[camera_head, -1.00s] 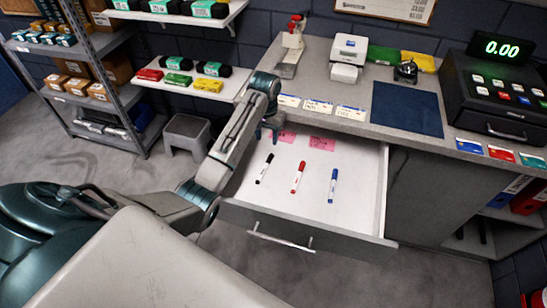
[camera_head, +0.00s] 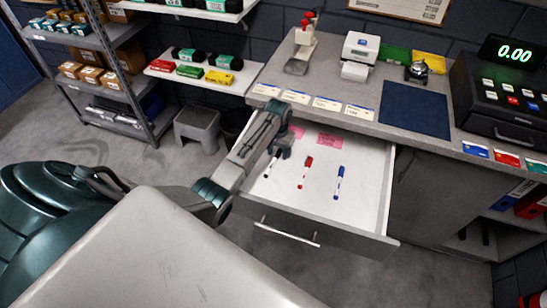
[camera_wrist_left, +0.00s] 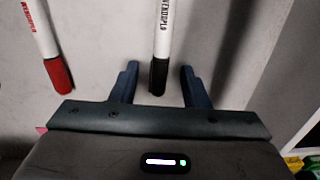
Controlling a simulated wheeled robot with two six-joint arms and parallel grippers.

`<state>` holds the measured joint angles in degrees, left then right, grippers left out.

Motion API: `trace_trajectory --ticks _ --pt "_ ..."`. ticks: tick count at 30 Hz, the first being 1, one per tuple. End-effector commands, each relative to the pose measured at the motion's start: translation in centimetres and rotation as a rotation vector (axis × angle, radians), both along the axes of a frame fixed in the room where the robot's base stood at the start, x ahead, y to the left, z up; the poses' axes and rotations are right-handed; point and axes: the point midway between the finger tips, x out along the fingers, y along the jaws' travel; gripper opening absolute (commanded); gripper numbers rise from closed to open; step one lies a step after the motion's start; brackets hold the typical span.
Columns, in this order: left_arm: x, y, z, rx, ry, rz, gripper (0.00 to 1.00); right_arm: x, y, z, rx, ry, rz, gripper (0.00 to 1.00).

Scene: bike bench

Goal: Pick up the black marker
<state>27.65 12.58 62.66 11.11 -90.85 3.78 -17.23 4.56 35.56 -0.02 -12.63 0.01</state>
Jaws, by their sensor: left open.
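The black marker (camera_head: 268,171) lies in the open drawer, at the left of the markers, partly hidden by my left gripper (camera_head: 281,152) in the head view. In the left wrist view the black marker (camera_wrist_left: 160,45) has a white body and its black cap lies between the two fingertips. My left gripper (camera_wrist_left: 160,68) is open, with a gap on each side of the cap. I cannot tell the exact height of the fingers above the drawer floor. My right gripper is not in view.
A red marker (camera_head: 306,172) and a blue marker (camera_head: 339,182) lie to the right in the drawer (camera_head: 365,195). Pink notes (camera_head: 329,140) lie at the drawer's back. The counter (camera_head: 350,92) overhangs behind, with a blue mat (camera_head: 414,108) and a cash register (camera_head: 503,100).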

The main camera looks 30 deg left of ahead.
Motion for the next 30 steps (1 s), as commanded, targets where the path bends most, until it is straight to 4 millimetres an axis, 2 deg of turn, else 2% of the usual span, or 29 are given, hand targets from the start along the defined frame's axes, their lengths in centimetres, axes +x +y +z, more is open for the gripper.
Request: trace_trajectory --ticks 6,12,23,26,30 --pt "0.0 0.0 -0.1 0.0 0.0 0.0 0.4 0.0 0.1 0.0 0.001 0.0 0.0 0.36" --pt "0.0 0.0 0.0 0.0 0.0 0.0 0.0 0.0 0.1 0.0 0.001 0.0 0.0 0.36" --pt "0.0 0.0 0.1 0.0 -0.001 0.0 0.0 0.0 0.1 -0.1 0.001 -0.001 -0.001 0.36" --pt "0.1 0.0 0.9 0.0 -0.002 0.0 0.0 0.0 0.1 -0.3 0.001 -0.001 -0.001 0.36" --pt "0.2 0.0 3.4 0.0 -0.006 -0.001 0.0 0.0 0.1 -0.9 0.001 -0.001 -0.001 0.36"
